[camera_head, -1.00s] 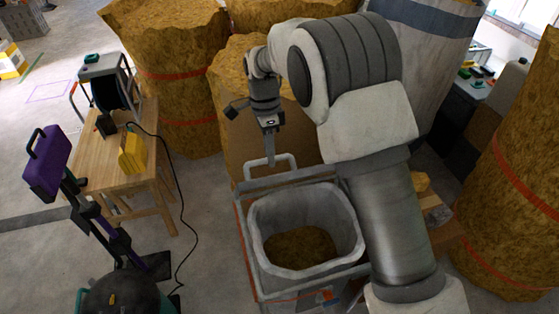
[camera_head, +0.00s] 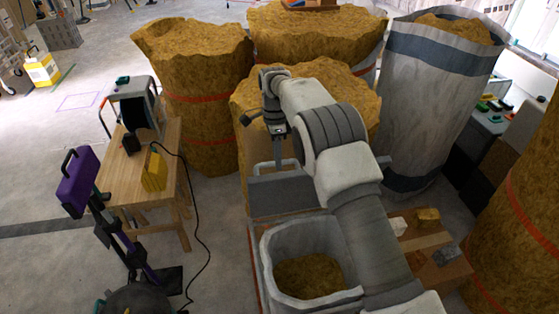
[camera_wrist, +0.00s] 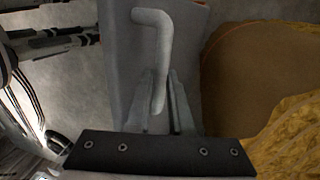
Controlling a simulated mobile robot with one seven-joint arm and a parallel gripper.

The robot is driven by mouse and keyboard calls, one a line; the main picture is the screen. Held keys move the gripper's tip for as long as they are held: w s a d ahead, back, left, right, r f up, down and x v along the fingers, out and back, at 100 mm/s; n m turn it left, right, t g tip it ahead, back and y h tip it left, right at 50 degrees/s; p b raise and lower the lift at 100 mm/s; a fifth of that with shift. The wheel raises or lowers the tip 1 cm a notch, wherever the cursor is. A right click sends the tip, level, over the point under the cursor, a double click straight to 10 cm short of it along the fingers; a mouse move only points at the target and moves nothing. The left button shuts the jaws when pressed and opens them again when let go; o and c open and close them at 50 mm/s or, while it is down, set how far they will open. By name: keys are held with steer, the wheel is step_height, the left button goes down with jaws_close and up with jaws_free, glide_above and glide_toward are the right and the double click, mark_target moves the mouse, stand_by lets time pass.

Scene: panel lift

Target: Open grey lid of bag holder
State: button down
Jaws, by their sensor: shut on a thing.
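The grey lid (camera_head: 282,196) of the bag holder is swung up behind the bag opening, its broad flat face showing. It also shows in the wrist view (camera_wrist: 125,75). The lid's bent bar handle (camera_wrist: 160,45) runs between my fingers. My gripper (camera_head: 279,158) is shut on this handle at the far edge of the lid; its fingers (camera_wrist: 168,105) also show in the wrist view. Below the lid, the pale bag (camera_head: 272,262) hangs open with brown material (camera_head: 310,277) inside. My arm covers the right side of the lid and bag.
Large brown filled bags (camera_head: 205,110) stand close behind the holder. A tall white and grey bag (camera_head: 430,95) is at the back right. A wooden table (camera_head: 135,180) and a purple-topped stand (camera_head: 78,180) are at left. A wooden board with blocks (camera_head: 428,240) lies at right.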

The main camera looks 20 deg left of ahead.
steer(key=shift+w+a+f+p, duration=0.25)
steer(key=shift+w+a+p, duration=0.15)
steer(key=shift+w, duration=0.25)
steer(key=shift+f, duration=0.1)
steer(key=c, duration=0.8)
jaws_free()
steer(key=shift+w, duration=0.15)
steer(key=shift+r, duration=0.25)
steer(key=d+r+b, duration=0.4)
steer(key=d+r, duration=0.6)
steer(key=d, duration=0.1)
steer(key=shift+w+d+r, duration=0.3)
steer(key=shift+r, duration=0.1)
